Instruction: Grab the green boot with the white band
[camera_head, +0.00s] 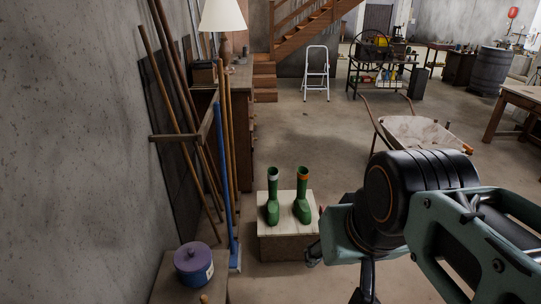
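Two green boots stand upright side by side on a low box with a pale top (267,222). The left boot has a white band (272,200) at its top. The right boot has an orange band (302,198). My gripper (340,272) is to the right of the box and nearer to me, apart from both boots. Its two dark fingers look spread, with bare floor showing between them. The lower finger runs to the bottom edge of the picture. I see nothing held between them.
Wooden poles and a blue-handled tool (225,180) lean at the left wall. A purple-lidded pot (194,264) stands on a bench at lower left. A wheelbarrow (420,134) is behind my arm. The floor behind the boots is clear.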

